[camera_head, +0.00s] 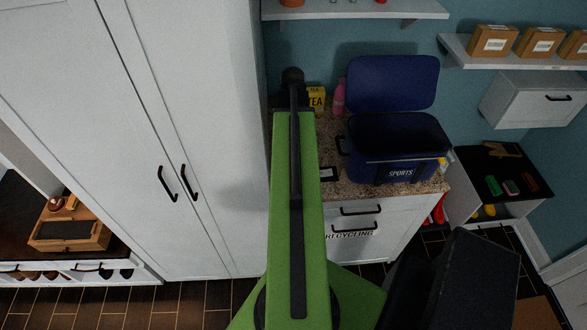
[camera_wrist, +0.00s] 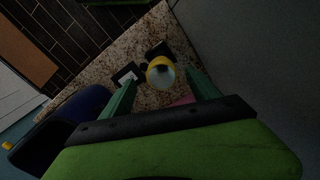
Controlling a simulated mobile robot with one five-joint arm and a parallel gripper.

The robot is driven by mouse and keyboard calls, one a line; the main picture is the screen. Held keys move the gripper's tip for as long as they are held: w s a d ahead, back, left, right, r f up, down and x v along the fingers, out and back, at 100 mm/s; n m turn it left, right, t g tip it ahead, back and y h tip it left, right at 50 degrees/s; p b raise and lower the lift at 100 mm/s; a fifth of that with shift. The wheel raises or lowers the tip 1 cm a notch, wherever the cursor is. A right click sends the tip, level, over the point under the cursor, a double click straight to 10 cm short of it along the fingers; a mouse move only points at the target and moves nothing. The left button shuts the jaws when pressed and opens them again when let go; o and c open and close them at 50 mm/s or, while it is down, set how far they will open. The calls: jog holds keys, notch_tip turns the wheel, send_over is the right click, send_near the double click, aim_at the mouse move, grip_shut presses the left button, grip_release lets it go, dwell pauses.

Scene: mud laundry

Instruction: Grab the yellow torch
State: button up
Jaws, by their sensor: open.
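The yellow torch (camera_wrist: 160,73) shows in the wrist view as a round yellow end with a pale lens, above the speckled counter. My gripper (camera_wrist: 161,80) is open, with one green finger on each side of the torch in the picture. I cannot tell whether the torch is fully between the fingers or a little beyond them. No contact is visible. In the head view, my green arm covers that part of the counter, and I cannot make out the torch or the fingers there.
A blue SPORTS cooler (camera_head: 398,150) stands open on the counter (camera_head: 430,188), right of my arm. A yellow TEA box (camera_head: 316,102) and pink bottle (camera_head: 339,97) stand behind. A tall white cabinet (camera_head: 215,120) is close on the left. A dark-and-white card (camera_wrist: 128,75) lies near the torch.

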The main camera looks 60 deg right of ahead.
notch_tip(320, 180, down, 10)
jog(key=b, duration=0.8)
jog(key=shift+w, duration=0.15)
jog(key=shift+r, duration=0.2)
grip_shut()
jog(key=shift+r, duration=0.15)
notch_tip(320, 180, up, 4)
jog(key=p, duration=0.5)
jog(key=shift+r, duration=0.25)
jog(key=s+d+r+p, duration=0.2)
jog(key=s+r+p, duration=0.4)
jog(key=s, duration=0.5)
jog(key=shift+s+d, duration=0.25)
